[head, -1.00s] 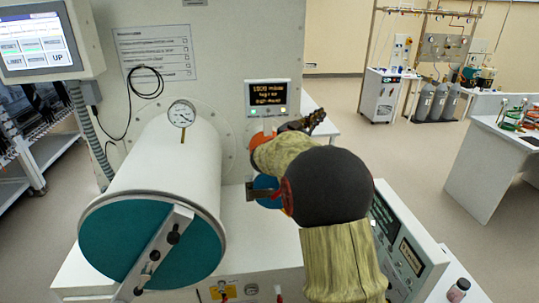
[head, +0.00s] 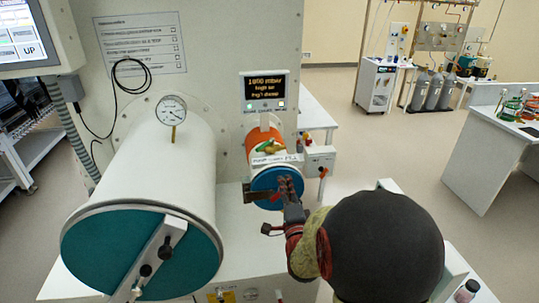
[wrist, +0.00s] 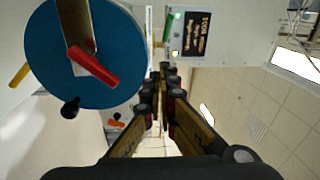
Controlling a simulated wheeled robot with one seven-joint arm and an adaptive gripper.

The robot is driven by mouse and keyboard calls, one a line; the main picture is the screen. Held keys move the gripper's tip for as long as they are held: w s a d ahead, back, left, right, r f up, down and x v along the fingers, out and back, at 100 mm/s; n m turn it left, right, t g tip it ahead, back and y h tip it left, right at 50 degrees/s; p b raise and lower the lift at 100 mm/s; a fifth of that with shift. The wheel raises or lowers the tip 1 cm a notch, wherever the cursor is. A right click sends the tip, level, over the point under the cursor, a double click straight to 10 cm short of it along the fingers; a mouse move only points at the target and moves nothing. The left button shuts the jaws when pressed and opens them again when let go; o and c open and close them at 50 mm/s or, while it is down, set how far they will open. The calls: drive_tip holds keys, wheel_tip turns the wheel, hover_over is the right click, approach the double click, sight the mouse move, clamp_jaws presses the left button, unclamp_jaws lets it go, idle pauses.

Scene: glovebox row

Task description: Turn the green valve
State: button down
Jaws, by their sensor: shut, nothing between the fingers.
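A small green piece (head: 267,148) sits on top of the orange-bodied small chamber (head: 262,136), just above its white label; it looks like the green valve, but is too small to make out clearly. My gripper (head: 287,184) is in front of the chamber's round blue door, below and right of the green piece and apart from it. In the wrist view my gripper (wrist: 166,70) has its fingers together with nothing between them.
The blue door (wrist: 50,42) with a red handle (wrist: 95,68) is close beside my fingers. A large white cylinder (head: 155,165) with a gauge (head: 171,110) stands left. A white box with an orange handle (head: 323,172) is right of the small chamber.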

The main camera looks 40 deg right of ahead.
sight(274, 165)
drive_tip(key=w+d, duration=0.1)
drive_tip(key=w, duration=0.1)
drive_tip(key=w+d+r+m, duration=0.1)
drive_tip(key=w+d, duration=0.1)
drive_tip(key=w, duration=0.1)
drive_tip(key=w+d+m, duration=0.1)
drive_tip(key=w+d, duration=0.1)
drive_tip(key=w, duration=0.1)
drive_tip(key=shift+w+d+r, duration=0.1)
drive_tip(key=shift+d+r, duration=0.1)
drive_tip(key=shift+r, duration=0.1)
drive_tip(key=shift+w+a+r+p, duration=0.15)
drive_tip(key=shift+w+p, duration=0.05)
drive_tip(key=shift+w, duration=0.45)
drive_tip(key=shift+w+a+r+p, duration=0.1)
drive_tip(key=shift+w+p, duration=0.05)
drive_tip(key=shift+w, duration=0.45)
drive_tip(key=shift+w+a+r, duration=0.15)
drive_tip(key=shift+w, duration=0.6)
